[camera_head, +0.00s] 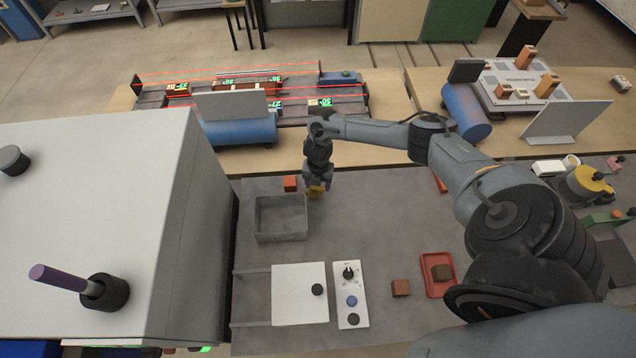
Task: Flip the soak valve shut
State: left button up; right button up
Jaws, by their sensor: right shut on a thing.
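My right gripper (317,184) reaches down at the middle of the view, by the far right corner of a grey open basin (281,236). The basin looks empty. My left gripper is not in view.
An orange-red block (290,183) stands behind the basin, left of my gripper. Nearer are a white plate (298,290), a control panel (350,310), a brown brick (401,288) and a red tray (430,287). A large white cabinet (110,190) stands left.

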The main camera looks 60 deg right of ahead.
jog(key=m+p, duration=0.3)
jog(key=m, duration=0.1)
jog(key=shift+s+a+r, duration=0.15)
jog(key=shift+a+r, duration=0.1)
jog(key=shift+a, duration=0.05)
jog(key=m+p, duration=0.2)
jog(key=m, duration=0.1)
jog(key=shift+a+m+p, duration=0.3)
jog(key=shift+p, duration=0.1)
jog(key=m+p, duration=0.1)
jog(key=m, duration=0.1)
jog(key=m+p, duration=0.2)
jog(key=m, duration=0.1)
jog(key=shift+a+f, duration=0.1)
jog(key=shift+a, duration=0.3)
jog(key=shift+m+p, duration=0.6)
jog(key=shift+m, duration=0.4)
jog(key=shift+w+a, duration=0.1)
jog(key=shift+w, duration=0.1)
jog(key=shift+f+m, duration=0.1)
jog(key=shift+m, duration=0.2)
jog(key=o, duration=1.1)
jog(key=shift+c, duration=0.2)
